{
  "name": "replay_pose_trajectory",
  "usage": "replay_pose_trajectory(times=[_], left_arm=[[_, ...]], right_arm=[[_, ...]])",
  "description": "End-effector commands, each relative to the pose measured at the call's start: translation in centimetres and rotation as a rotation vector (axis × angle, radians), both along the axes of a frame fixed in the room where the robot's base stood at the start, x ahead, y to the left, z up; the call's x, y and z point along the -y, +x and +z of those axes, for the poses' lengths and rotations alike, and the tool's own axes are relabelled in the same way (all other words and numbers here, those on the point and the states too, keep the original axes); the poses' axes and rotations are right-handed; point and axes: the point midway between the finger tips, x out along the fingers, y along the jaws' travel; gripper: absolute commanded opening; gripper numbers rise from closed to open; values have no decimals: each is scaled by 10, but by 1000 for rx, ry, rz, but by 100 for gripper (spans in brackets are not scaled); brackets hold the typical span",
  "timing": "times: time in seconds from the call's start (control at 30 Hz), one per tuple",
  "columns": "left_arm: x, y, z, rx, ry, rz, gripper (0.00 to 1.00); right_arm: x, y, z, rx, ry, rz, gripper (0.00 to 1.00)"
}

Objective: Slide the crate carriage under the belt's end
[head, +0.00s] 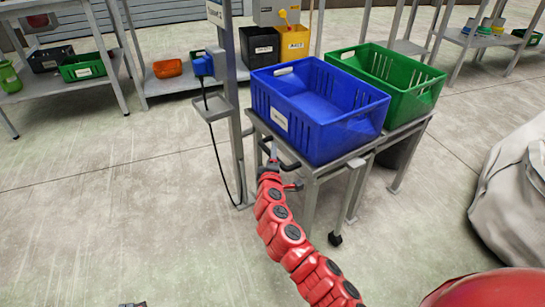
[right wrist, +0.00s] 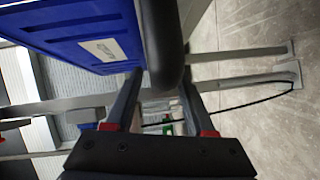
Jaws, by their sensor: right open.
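A grey wheeled carriage (head: 312,178) stands at centre right in the head view with a blue crate (head: 335,120) on top. A black handle (head: 285,152) sticks out at its near left side. My right gripper (head: 279,166) is at this handle. In the right wrist view the dark handle bar (right wrist: 164,45) runs between the spread fingers of my right gripper (right wrist: 162,82), with the labelled blue crate (right wrist: 75,35) beyond. The gripper is open. A small dark piece at the bottom edge may be my left gripper (head: 132,304); its fingers are hidden. I cannot make out the belt's end.
A green crate (head: 400,75) on a second grey stand is right behind the blue one. A grey post (head: 235,110) with a hanging cable stands close left of the carriage. A pale sack (head: 510,190) lies at the right. The floor at front left is clear.

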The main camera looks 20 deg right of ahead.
Motion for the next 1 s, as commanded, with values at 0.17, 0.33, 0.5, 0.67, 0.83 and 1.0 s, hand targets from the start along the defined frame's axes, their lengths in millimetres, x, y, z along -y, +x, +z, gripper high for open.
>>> replay_pose_trajectory(times=[0.17,0.33,0.5,0.67,0.83,1.0], left_arm=[[0,0,0,0,0,0,0],[0,0,0,0,-1,0,0],[0,0,0,0,-1,0,0],[0,0,0,0,-1,0,0],[0,0,0,0,-1,0,0],[0,0,0,0,-1,0,0]], right_arm=[[0,0,0,0,0,0,36],[0,0,0,0,0,0,6],[0,0,0,0,0,0,0],[0,0,0,-1,0,0,0],[0,0,0,-1,0,0,0],[0,0,-1,-1,0,0,0]])
